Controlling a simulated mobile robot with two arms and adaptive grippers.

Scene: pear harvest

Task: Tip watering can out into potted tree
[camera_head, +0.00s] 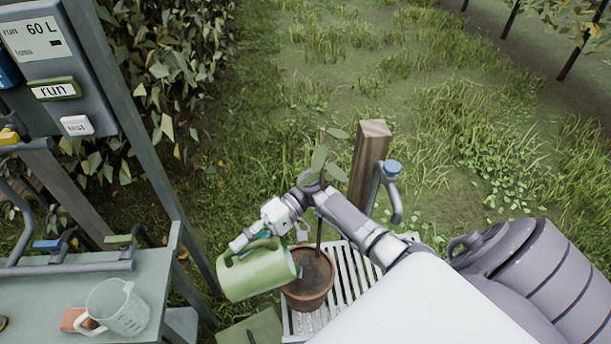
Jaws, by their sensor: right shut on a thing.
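A green watering can (257,273) hangs at the lower middle of the head view, tilted, with its open end towards the potted tree. My right gripper (252,241) is shut on the can at its handle. The potted tree has a brown pot (308,293) with dark soil, a thin stem and a few green leaves (326,158). The can's right end is beside the pot's left rim; I cannot tell whether they touch. My right arm crosses in front of the stem. No water stream is visible. My left gripper is not in view.
The pot stands on a pale slatted stand (352,288). A wooden post (369,160) with a blue-topped tap (392,170) is behind it. A bench (60,310) with a clear jug (117,307) is at left, under a control panel (62,75). Grass lies open beyond.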

